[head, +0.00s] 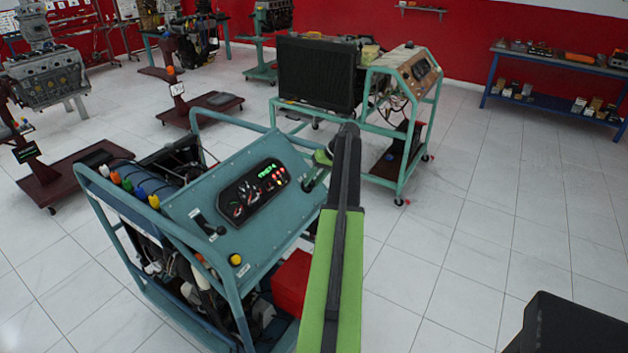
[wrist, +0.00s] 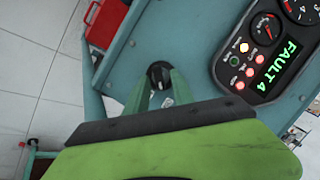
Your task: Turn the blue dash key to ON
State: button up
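The dash panel (head: 245,195) is a teal sloped board on a wheeled engine trainer. A black round key switch (wrist: 159,74) sits on it in the wrist view; I see no blue on it. My gripper (wrist: 162,82) has its two green fingers apart, one on each side of the switch. I cannot tell whether they touch it. In the head view my gripper (head: 318,172) is at the panel's right edge and the switch is hidden. The gauge cluster (wrist: 268,45) reads "FAULT 4" in green, with red and amber lamps lit.
A black lever (head: 208,225) and a yellow button (head: 235,260) are on the panel's left part. A teal tube frame rail (head: 230,118) runs behind the panel. A second trainer (head: 405,75) stands beyond my arm.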

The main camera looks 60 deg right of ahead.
jog(key=p+v, duration=1.5)
jog(key=v, duration=0.2)
jog(key=shift+r, duration=0.3)
